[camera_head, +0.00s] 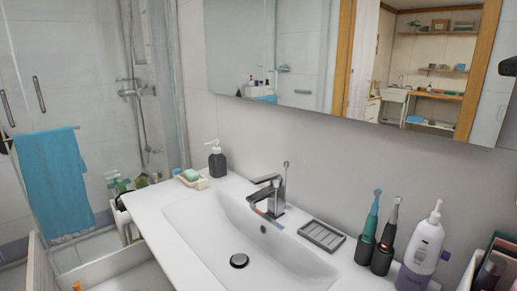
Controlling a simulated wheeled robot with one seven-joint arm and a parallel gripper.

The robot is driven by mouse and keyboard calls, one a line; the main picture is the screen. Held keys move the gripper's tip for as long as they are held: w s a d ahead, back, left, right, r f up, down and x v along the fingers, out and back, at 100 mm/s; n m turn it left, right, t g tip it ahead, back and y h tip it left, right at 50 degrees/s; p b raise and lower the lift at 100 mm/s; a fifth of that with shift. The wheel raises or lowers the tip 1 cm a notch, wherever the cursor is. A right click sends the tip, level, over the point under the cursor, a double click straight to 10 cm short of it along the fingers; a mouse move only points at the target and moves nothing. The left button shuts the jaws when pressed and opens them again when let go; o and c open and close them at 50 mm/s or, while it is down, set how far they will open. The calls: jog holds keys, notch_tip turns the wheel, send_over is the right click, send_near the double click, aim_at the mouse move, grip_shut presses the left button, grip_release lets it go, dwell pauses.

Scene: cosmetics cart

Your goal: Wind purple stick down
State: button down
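A small purple item (445,256) shows at the lower right, beside a white bottle with a purple label. It is too small and too partly hidden to tell whether it is the purple stick or how far it is wound out. A container with boxes and dark items (490,270) stands at the right edge, cut off by the frame. My gripper cannot be made out. A dark shape cut off at the upper right edge cannot be identified.
A white sink (240,225) fills the counter's middle, with a faucet (270,195). Two electric toothbrushes (386,240), a grey soap dish (322,236) and the white bottle (422,250) stand to its right. A dark soap dispenser (216,162) is at left. A mirror hangs above.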

jog(key=shift+d+b, duration=0.1)
jog(key=shift+b, duration=0.6)
jog(key=shift+w, duration=0.1)
jog(key=shift+w+a+b, duration=0.1)
jog(key=shift+a+b, duration=0.25)
notch_tip(320, 180, up, 6)
jog(key=p, duration=0.2)
jog(key=shift+p, duration=0.35)
